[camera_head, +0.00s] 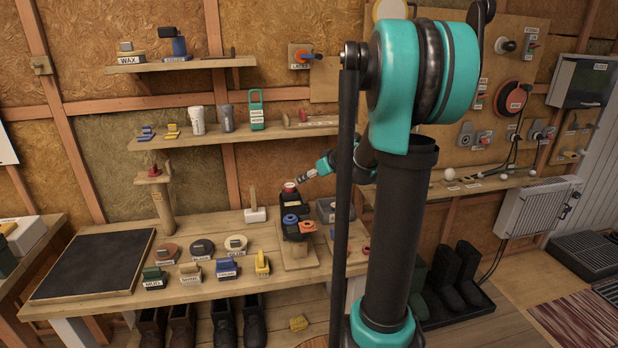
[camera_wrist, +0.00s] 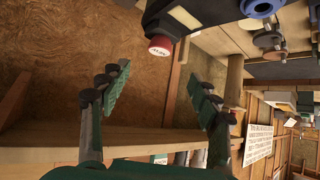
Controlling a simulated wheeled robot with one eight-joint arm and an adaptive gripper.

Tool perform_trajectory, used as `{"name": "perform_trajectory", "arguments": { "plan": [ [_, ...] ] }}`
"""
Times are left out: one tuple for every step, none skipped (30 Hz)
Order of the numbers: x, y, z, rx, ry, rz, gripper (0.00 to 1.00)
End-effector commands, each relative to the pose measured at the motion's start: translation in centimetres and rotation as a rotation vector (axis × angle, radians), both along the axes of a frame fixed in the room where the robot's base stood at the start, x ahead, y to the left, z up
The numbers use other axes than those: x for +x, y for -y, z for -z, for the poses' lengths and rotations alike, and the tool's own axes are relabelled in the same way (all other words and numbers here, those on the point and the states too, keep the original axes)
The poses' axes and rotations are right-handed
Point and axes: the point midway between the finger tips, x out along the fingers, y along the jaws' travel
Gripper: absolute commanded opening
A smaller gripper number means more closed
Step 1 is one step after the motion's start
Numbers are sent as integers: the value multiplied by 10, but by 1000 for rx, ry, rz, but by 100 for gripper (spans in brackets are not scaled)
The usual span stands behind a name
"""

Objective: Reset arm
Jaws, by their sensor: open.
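My gripper (camera_wrist: 160,98) is open and empty in the wrist view, with its two green-padded fingers wide apart. A red button (camera_wrist: 160,45) on a dark housing is ahead of it, near the top of that view, with a gap between the fingertips and the button. In the head view my gripper (camera_head: 309,177) is small and hangs over the back of the workbench (camera_head: 190,290), just right of the red-topped device (camera_head: 290,188). My own arm column hides part of the arm behind it.
A wall shelf (camera_head: 230,135) with cups and a green padlock-shaped item is above the bench. Boots stand underneath. A pegboard and a heater (camera_head: 537,208) are at the right.

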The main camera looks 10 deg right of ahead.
Motion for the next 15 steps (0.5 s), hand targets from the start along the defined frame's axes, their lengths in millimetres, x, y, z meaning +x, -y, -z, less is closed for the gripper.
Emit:
{"name": "perform_trajectory", "arguments": {
  "plan": [
    [0, 0, 0, 0, 0, 0, 63],
    [0, 0, 0, 0, 0, 0, 63],
    [0, 0, 0, 0, 0, 0, 63],
    [0, 0, 0, 0, 0, 0, 63],
    [0, 0, 0, 0, 0, 0, 63],
    [0, 0, 0, 0, 0, 0, 63],
    [0, 0, 0, -1, -1, 0, 63],
    [-2, -1, 1, 0, -3, 1, 63],
    [-6, -3, 2, -1, -12, 3, 63],
    [-10, -5, 4, 0, -22, 7, 63],
    [-17, -8, 7, -1, -36, 10, 63],
    [-29, -13, 12, -1, -61, 19, 63],
    [-41, -17, 17, -2, -86, 28, 63],
    [-54, -22, 23, -4, -114, 40, 63],
    [-74, -28, 31, -8, -154, 59, 63]
  ]
}}
